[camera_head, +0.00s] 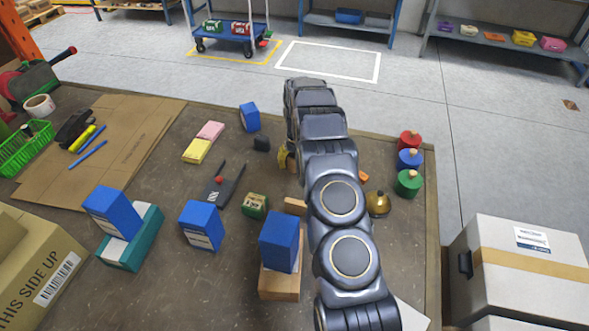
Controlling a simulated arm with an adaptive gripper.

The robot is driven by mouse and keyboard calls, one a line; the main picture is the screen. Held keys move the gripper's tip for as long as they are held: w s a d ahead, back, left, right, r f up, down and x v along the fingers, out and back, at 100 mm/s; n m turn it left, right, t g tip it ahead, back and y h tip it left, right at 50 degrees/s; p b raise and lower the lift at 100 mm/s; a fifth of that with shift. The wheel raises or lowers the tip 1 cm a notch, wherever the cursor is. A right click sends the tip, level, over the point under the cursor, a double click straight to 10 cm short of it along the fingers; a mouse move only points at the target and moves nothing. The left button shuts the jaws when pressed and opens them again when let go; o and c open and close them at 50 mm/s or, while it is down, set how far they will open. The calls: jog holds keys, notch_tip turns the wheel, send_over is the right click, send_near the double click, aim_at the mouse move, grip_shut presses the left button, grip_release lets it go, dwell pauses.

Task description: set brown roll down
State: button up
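My arm runs up the middle of the picture from the bottom edge, over the brown table. Its far links hide the gripper, so neither its fingers nor anything in them can be made out. No brown roll can be identified with certainty. A small tan-brown patch (291,163) and a yellow piece (283,156) peek out at the left of my arm, too covered to name. A pale tape roll with a brown inside (39,106) lies at the table's far left.
Blue boxes (203,225) stand left of my arm, one on a wooden block (279,283). Red, blue and green knobbed cylinders (408,183) and a brass bell (378,204) are at right. Cardboard (110,150) covers the left. Bare table (180,285) shows at front left.

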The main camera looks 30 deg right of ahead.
aim_at(295, 170)
jog(key=shift+w+d+f, duration=0.15)
jog(key=shift+w+f, duration=0.25)
jog(key=shift+f, duration=0.1)
jog(key=shift+w+d+f, duration=0.15)
jog(key=shift+w+f, duration=0.2)
jog(key=shift+f, duration=1.55)
jog(key=shift+f, duration=0.1)
jog(key=o, duration=1.2)
jog(key=shift+c, duration=0.2)
